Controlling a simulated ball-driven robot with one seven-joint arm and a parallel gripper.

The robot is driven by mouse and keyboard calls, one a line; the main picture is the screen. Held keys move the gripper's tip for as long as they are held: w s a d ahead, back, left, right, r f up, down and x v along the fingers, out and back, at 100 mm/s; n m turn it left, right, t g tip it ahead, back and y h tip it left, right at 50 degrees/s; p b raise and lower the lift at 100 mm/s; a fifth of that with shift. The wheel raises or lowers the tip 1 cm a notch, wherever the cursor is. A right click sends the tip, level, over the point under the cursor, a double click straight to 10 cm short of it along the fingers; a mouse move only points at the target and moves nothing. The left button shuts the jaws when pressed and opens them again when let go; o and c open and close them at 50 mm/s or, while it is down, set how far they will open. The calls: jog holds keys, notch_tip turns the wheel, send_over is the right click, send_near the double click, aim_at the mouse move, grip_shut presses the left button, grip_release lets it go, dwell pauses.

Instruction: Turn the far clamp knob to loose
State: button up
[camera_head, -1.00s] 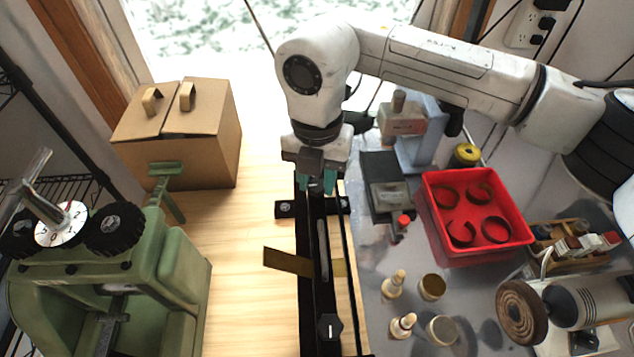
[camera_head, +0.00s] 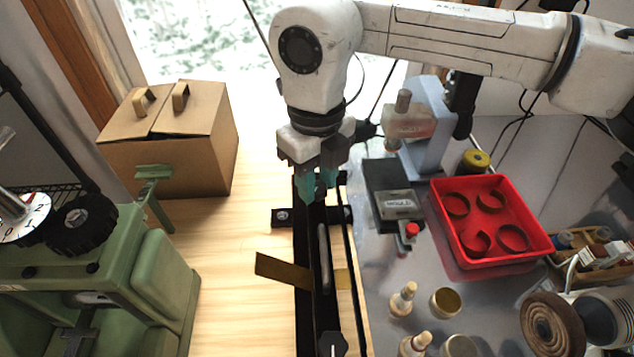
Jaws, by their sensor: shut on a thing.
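A long black clamp rail (camera_head: 304,262) runs front to back in the middle of the bench, with a brass strip (camera_head: 284,271) lying across it. A dark near knob (camera_head: 332,345) sits at the rail's front end, partly cut off by the lower edge. My gripper (camera_head: 317,188) points down at the rail's far end. Its teal fingers are shut on the far clamp knob, which they mostly hide. I cannot make out which way that knob is turned.
A cardboard box (camera_head: 178,145) stands at back left, and a green machine (camera_head: 150,268) at front left. Small pots and a polishing wheel (camera_head: 549,326) are at front right.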

jog(key=n+b, duration=0.1)
jog(key=n, duration=0.4)
dwell(0.5)
jog(key=o, duration=1)
jog(key=shift+o, duration=0.2)
notch_tip(320, 180, up, 11)
jog(key=shift+b, duration=0.45)
